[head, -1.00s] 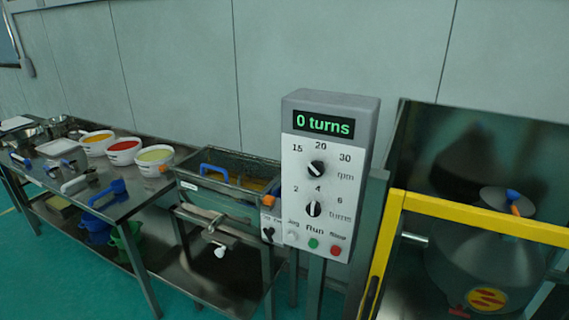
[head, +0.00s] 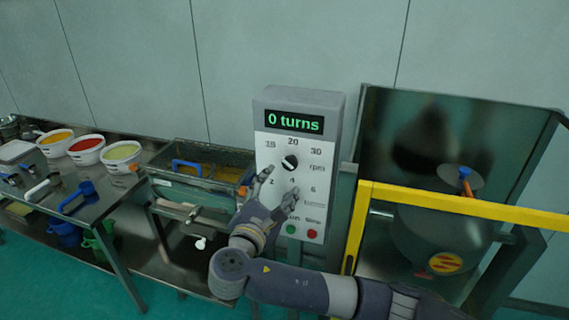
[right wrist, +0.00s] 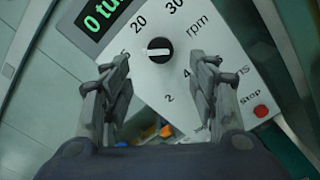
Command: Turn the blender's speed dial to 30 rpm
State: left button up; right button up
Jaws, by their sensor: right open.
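The blender's control box (head: 262,150) stands upright on a post, with a green display reading "0 turns". Its speed dial (head: 289,162) is a round black knob with a white pointer mark, below the 15, 20 and 30 markings. In the right wrist view the dial (right wrist: 157,50) lies between and beyond the fingertips, its white mark toward the left, on the side of 15. My right gripper (head: 282,181) is open and empty in front of the panel, just below the dial, with no clear contact. It hides the turns dial and part of the buttons. My left gripper is out of view.
A yellow guard bar (head: 460,208) and the blender drum (head: 425,235) are to the right. A sieve unit (head: 200,185) stands left of the box. A steel table (head: 115,195) with several bowls is farther left. A red stop button (head: 312,233) is low on the panel.

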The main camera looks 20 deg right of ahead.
aim_at(289, 166)
jog(key=p+x, duration=0.2)
jog(key=x, duration=0.5)
jog(key=shift+w+d+r+p, duration=0.15)
jog(key=shift+w+d+p, duration=0.15)
jog(key=shift+p, duration=0.1)
jog(key=shift+w+d+f, duration=0.2)
jog(key=shift+w+d, duration=0.15)
jog(key=shift+w, duration=0.2)
jog(key=c, duration=1.1)
